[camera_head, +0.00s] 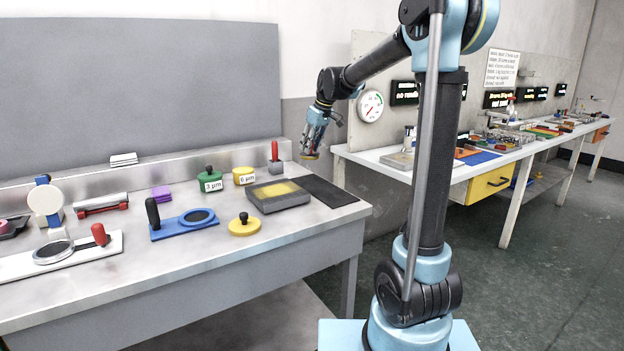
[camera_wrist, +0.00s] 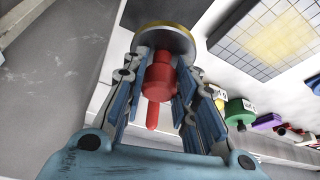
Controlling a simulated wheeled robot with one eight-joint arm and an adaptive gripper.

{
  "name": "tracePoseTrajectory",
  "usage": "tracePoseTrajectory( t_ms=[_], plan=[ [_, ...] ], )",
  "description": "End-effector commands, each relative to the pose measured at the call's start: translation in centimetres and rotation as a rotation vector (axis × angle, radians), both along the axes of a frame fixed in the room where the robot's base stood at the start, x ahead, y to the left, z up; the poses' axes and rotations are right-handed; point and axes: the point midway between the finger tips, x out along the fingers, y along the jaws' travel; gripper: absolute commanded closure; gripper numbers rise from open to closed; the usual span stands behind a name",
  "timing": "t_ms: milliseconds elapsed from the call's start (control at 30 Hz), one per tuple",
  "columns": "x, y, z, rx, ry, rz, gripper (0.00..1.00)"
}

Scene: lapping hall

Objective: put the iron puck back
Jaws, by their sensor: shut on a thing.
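My gripper (camera_head: 311,154) is up in the air off the right end of the steel bench. It is shut on the iron puck, a round disc (camera_wrist: 165,40) with a yellow rim. The puck's thick red knob (camera_wrist: 159,78) sits between the two fingers in the wrist view. In the head view the puck is small and partly hidden by the fingers. A dark block with a yellow-stained top (camera_head: 277,202) lies on the bench; its gridded top (camera_wrist: 290,20) shows in the wrist view. A black mat (camera_head: 330,191) lies beside it at the bench's right end.
A yellow disc with a black knob (camera_head: 244,228) stands near the front edge. Behind are a green pot (camera_head: 209,183), a yellow pot (camera_head: 244,179) and an upright red handle (camera_head: 275,152). A blue paddle (camera_head: 172,228) lies left. A second table (camera_head: 381,160) stands right.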

Motion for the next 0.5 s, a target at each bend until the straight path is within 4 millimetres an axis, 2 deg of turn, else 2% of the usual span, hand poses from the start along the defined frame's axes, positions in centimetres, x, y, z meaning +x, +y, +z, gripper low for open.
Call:
tracePoseTrajectory(
  t_ms=[167, 400, 500],
  plan=[
    [0.0, 0.2, -0.9, 0.0, 0.0, 0.002, 0.96],
    [0.1, -0.3, -4.6, 0.0, 0.0, -0.005, 0.96],
    [0.2, -0.5, -5.5, 0.0, 0.0, -0.008, 0.96]
  ],
)
